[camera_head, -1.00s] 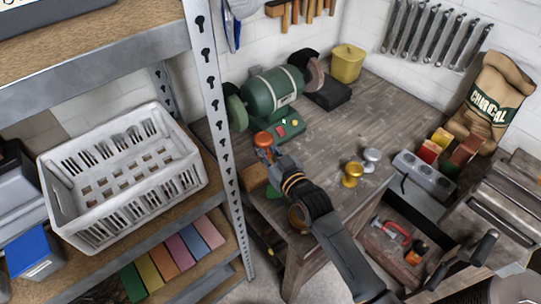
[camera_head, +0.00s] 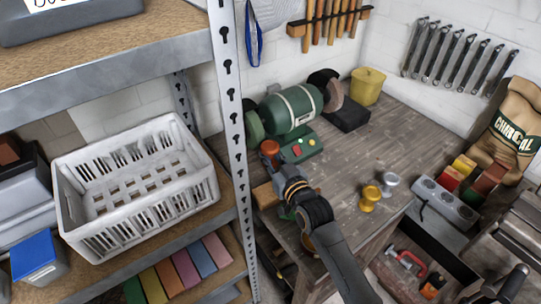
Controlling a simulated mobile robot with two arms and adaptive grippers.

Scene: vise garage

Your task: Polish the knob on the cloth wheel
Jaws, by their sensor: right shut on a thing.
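The green bench grinder (camera_head: 291,109) stands at the back of the wooden workbench. Its left wheel (camera_head: 254,125) is greenish; its right wheel (camera_head: 332,95) is grey-brown beside a black guard. I cannot tell by texture which is cloth, or whether they spin. My right gripper (camera_head: 273,160) is shut on a copper-orange knob (camera_head: 269,147) and holds it just in front of and below the left wheel. I cannot tell whether knob and wheel touch. The fingers are partly hidden by the wrist. A gold knob (camera_head: 369,199) and a silver knob (camera_head: 390,180) stand on the bench. My left gripper is out of view.
The grinder's switch box (camera_head: 298,147), with red and yellow buttons, is close right of my gripper. A metal shelf post (camera_head: 233,110) and a white crate (camera_head: 140,190) are at left. A yellow bin (camera_head: 368,86) stands behind. The bench middle is clear.

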